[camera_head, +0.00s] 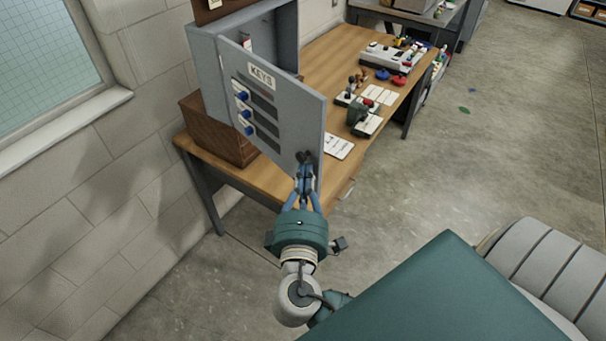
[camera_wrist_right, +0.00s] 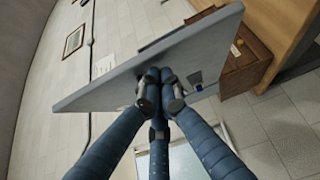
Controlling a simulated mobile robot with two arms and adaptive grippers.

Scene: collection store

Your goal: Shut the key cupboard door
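The grey key cupboard (camera_head: 205,62) stands at the wall end of the wooden desk. Its door (camera_head: 306,108) is partly open, swung out from the box with a gap above it. The door face carries a KEYS label, dark slots and blue knobs. My right gripper (camera_head: 305,158) has its fingers together at the door's lower free corner. In the right wrist view the door (camera_wrist_right: 105,92) crosses the picture and the fingertips (camera_wrist_right: 161,84) meet against it. Whether anything is pinched between them is hidden. My left gripper is not in view.
The cupboard rests on a brown wooden box (camera_head: 210,138). A window (camera_head: 45,60) is at left.

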